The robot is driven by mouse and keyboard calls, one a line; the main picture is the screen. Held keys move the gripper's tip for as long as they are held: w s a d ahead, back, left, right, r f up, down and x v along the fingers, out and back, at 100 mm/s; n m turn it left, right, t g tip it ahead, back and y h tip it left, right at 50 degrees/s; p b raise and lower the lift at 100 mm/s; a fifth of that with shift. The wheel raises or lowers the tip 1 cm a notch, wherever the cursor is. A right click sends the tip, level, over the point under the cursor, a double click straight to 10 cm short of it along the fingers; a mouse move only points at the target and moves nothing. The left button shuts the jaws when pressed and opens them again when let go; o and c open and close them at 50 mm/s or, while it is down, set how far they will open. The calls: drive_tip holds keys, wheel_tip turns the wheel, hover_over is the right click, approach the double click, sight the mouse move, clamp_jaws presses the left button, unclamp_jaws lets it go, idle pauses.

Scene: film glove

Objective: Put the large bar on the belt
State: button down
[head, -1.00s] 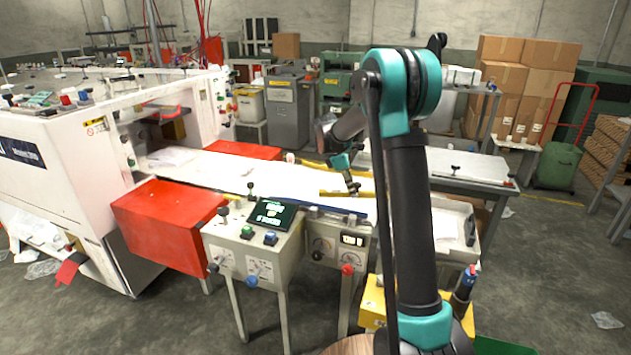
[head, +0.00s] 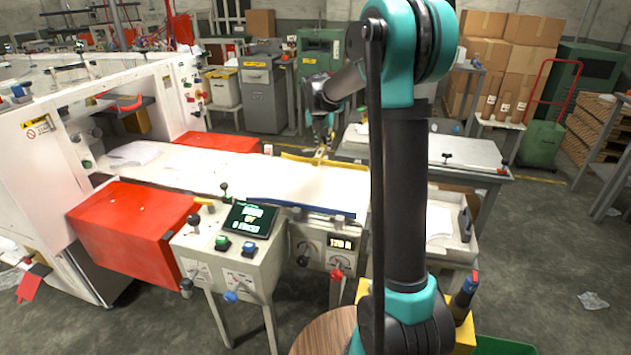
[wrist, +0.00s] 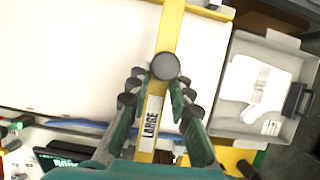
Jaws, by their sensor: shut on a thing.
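The large bar (wrist: 153,108) is a long, flat yellow bar with a white label reading LARGE. It runs nearly straight up and down the wrist view, between the fingers of my gripper (wrist: 158,100), which is shut on it. The belt (wrist: 75,60) is the wide white surface below the bar. In the head view, my gripper (head: 322,145) is over the far right part of the belt (head: 220,178). The bar is small there and partly hidden by the gripper. I cannot tell whether it touches the belt.
A yellow strip (head: 296,158) lies along the belt's far edge and a blue strip (head: 300,207) along its near edge. The control panel (head: 250,220) stands in front, with red covers (head: 130,222) to the left. A grey tray (wrist: 226,108) with papers is at the right.

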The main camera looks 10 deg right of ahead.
sight(324, 186)
wheel_tip(324, 186, down, 16)
drive_tip(key=shift+f, duration=0.1)
idle(0.4)
drive_tip(key=c, duration=1.4)
unclamp_jaws()
drive_tip(key=shift+o, duration=0.2)
